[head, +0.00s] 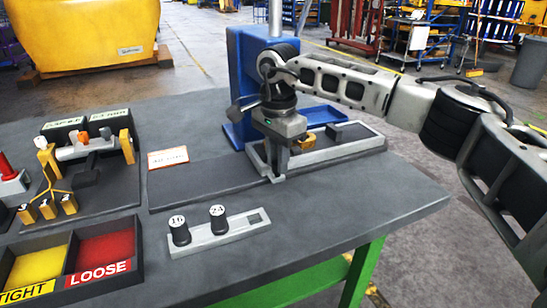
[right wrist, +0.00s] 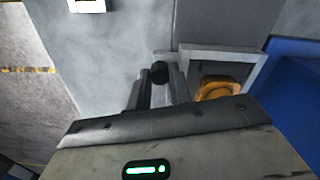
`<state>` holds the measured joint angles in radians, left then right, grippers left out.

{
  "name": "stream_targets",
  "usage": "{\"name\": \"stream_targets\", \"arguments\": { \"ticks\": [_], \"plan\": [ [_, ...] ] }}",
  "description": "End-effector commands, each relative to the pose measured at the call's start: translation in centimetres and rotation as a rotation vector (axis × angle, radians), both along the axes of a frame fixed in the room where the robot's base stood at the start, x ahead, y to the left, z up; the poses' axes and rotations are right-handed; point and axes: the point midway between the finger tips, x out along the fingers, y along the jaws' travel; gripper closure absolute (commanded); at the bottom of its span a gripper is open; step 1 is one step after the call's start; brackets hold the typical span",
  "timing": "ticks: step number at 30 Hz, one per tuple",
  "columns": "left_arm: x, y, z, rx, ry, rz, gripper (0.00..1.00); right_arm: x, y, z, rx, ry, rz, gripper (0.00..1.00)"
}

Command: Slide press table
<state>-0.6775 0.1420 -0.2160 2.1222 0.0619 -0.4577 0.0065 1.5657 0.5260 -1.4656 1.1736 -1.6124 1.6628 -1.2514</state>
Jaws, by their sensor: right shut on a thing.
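The blue press (head: 240,75) stands at the back of the grey bench. The press table, a light grey rectangular frame (head: 337,156), lies at its foot, with a yellow block (head: 306,140) and a dark block (head: 348,131) inside. My right gripper (head: 277,170) points down at the frame's left end and is shut on the press table's handle, whose dark round knob (right wrist: 160,73) shows at the fingers in the right wrist view. The fingers hide most of the handle. My left gripper is in neither view.
In front stands a holder (head: 235,230) with weights 16 and 24. Yellow and red bins (head: 70,265) and a fixture (head: 85,150) are at left.

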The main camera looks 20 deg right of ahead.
Motion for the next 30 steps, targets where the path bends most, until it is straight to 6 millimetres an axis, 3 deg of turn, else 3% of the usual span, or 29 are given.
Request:
{"name": "stream_targets", "arguments": {
  "ticks": [7,8,9,10,25,30],
  "plan": [
    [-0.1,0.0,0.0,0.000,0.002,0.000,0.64,0.1,-0.5,0.1,-0.005,-0.001,-0.008,1.00],
    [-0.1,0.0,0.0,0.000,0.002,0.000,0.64,0.1,-0.5,0.1,-0.005,0.000,-0.008,0.71],
    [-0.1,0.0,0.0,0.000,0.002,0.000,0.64,0.1,-0.5,0.1,-0.005,0.000,-0.009,0.60],
    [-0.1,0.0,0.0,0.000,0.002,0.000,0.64,0.1,-0.5,0.1,-0.005,0.000,-0.009,0.57],
    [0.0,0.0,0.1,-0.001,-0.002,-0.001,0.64,0.0,-0.1,0.0,-0.003,-0.001,-0.004,0.57],
    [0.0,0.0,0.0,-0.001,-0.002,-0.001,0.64,-0.1,1.1,0.0,-0.003,-0.001,-0.004,0.57]
  ]
}}
